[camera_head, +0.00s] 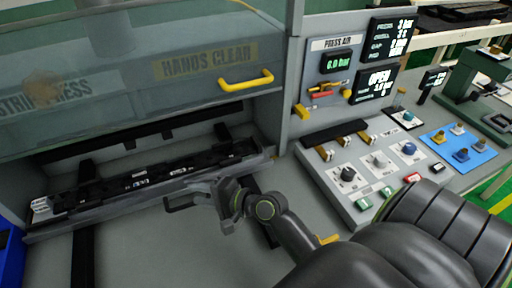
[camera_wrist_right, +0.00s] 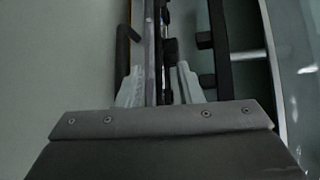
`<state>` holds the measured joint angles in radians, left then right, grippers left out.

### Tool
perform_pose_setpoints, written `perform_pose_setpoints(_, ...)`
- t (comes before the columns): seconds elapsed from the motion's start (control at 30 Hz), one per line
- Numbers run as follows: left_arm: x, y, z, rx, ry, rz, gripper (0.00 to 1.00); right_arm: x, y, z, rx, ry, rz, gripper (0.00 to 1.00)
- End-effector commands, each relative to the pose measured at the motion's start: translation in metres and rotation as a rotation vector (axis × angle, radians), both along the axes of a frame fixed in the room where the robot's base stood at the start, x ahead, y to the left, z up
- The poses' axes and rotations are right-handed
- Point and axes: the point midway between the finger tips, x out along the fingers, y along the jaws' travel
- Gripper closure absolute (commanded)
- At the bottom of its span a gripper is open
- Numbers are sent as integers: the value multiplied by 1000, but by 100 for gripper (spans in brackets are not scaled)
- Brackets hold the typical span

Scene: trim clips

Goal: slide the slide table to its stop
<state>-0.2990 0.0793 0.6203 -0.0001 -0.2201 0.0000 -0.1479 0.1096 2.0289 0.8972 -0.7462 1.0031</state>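The slide table (camera_head: 75,218) is a long grey tray carrying a black strip of parts. It lies in the press opening beneath the clear guard in the head view. A dark bar handle (camera_head: 185,204) sticks out from its front edge. My right gripper (camera_head: 222,192) is at the front edge, near the handle's right end. In the right wrist view its two pale fingers (camera_wrist_right: 160,84) stand apart, with the tray edge (camera_wrist_right: 150,45) running between or beneath them. The handle (camera_wrist_right: 123,45) shows left of the fingers. Contact is unclear. My left gripper is out of view.
The raised clear guard (camera_head: 130,80) with a yellow handle (camera_head: 246,81) hangs above the slide table. A control panel (camera_head: 365,165) with knobs and switches stands at right, below displays, one reading OPEN (camera_head: 378,80). A blue bin (camera_head: 10,255) sits at lower left.

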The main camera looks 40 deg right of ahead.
Motion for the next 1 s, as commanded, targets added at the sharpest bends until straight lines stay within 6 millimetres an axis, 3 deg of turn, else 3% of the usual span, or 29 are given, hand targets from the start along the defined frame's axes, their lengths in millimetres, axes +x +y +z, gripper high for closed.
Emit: perform_pose_setpoints(1.0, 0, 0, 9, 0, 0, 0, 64, -65, -36, 3, -4, 17, 0, 66)
